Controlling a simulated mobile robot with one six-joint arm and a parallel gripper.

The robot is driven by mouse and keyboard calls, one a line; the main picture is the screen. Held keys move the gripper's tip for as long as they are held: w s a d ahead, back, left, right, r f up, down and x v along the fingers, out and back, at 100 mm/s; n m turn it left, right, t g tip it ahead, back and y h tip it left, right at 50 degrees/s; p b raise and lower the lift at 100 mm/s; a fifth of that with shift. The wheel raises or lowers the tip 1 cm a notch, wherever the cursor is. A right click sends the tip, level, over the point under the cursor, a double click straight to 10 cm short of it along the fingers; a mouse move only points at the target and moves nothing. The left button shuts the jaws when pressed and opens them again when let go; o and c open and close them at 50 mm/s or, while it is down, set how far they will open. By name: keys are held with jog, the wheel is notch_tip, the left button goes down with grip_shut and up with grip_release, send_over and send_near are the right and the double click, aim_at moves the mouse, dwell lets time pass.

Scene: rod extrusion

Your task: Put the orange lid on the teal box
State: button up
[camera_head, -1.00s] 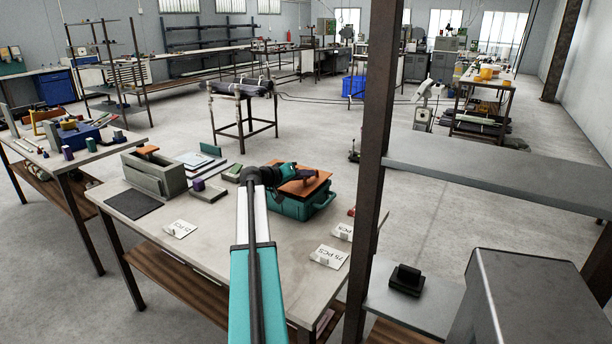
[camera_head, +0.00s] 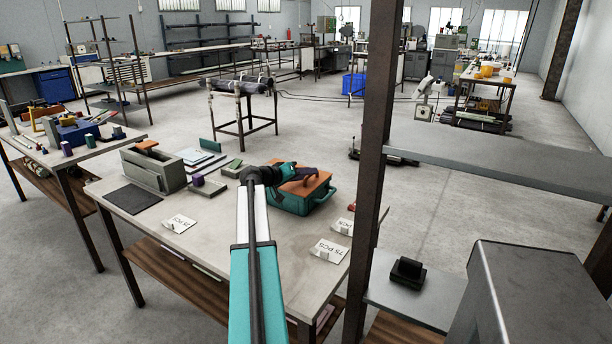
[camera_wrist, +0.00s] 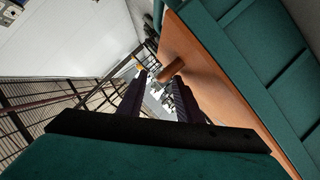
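The orange lid (camera_head: 318,187) lies on top of the teal box (camera_head: 298,206) at the table's right end, looking level with the rim. In the wrist view the lid (camera_wrist: 215,85) shows as an orange panel with a short orange handle (camera_wrist: 171,69), beside the box's ribbed teal side (camera_wrist: 262,35). My gripper (camera_head: 305,174) is just above the lid. Its two dark fingers (camera_wrist: 158,85) stand apart with background visible between them, and the handle is at their tips. The contact between fingers and handle is partly hidden.
The table (camera_head: 215,237) also holds a grey-green open bin (camera_head: 155,176), a dark mat (camera_head: 133,199), small blocks and white cards (camera_head: 330,250). A dark shelf post (camera_head: 372,140) stands close right of the box. The table's front middle is clear.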

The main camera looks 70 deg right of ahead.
dwell(0.3)
jog(key=b+v, duration=0.1)
jog(key=v, duration=1.2)
jog(key=shift+w+a, duration=0.2)
jog(key=shift+a, duration=0.15)
jog(key=shift+r, duration=0.15)
dwell(0.4)
